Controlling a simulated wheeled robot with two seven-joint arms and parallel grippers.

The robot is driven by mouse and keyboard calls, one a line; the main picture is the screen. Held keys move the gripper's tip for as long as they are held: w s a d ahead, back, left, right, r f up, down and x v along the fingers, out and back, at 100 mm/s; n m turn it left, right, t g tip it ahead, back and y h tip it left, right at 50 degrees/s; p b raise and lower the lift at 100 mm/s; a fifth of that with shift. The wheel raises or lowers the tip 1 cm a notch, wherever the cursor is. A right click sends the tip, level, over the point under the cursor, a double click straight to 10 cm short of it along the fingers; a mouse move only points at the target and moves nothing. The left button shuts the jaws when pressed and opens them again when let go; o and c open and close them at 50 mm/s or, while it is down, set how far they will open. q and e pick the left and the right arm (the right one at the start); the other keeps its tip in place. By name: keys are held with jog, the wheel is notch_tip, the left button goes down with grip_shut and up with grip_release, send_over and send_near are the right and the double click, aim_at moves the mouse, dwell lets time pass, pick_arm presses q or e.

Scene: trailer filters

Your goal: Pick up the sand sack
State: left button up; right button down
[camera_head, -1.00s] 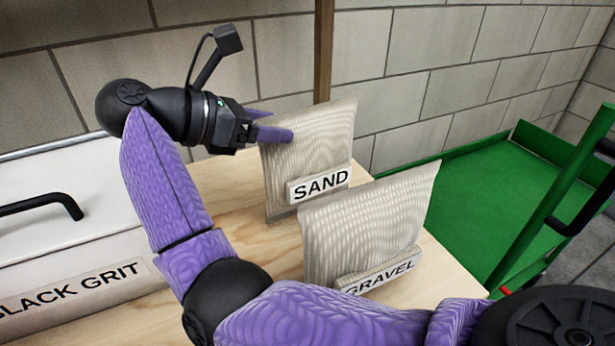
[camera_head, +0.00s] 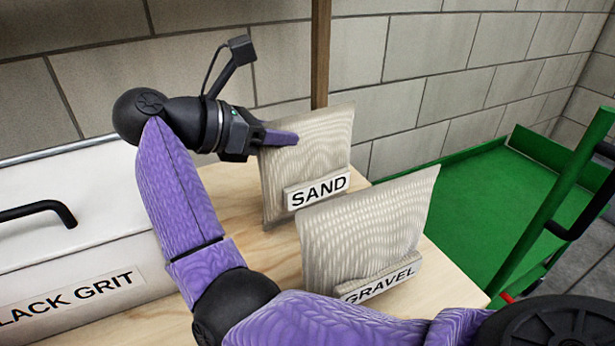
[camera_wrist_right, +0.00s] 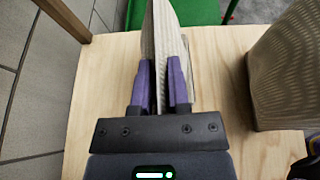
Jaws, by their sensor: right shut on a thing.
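The sand sack (camera_head: 311,158) is a pale, ribbed upright sack with a SAND label, standing on the wooden table at the back. My right gripper (camera_head: 280,138) reaches it from the left and is shut on its upper left edge. In the right wrist view the sack (camera_wrist_right: 165,40) shows edge-on between the two purple fingers of the gripper (camera_wrist_right: 162,85), one on each side. The sack's base appears to be on or very close to the table. My left gripper is not in view.
The gravel sack (camera_head: 365,225) stands in front and to the right, close to my right arm. A white bin (camera_head: 60,250) labelled BLACK GRIT is at left. A green trailer (camera_head: 490,200) lies to the right. A block wall and wooden post (camera_head: 320,55) are behind the table (camera_head: 265,265).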

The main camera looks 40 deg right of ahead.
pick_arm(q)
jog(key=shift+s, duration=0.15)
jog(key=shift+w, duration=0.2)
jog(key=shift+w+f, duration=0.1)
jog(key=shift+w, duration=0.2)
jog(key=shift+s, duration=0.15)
pick_arm(e)
jog(key=shift+r, duration=0.1)
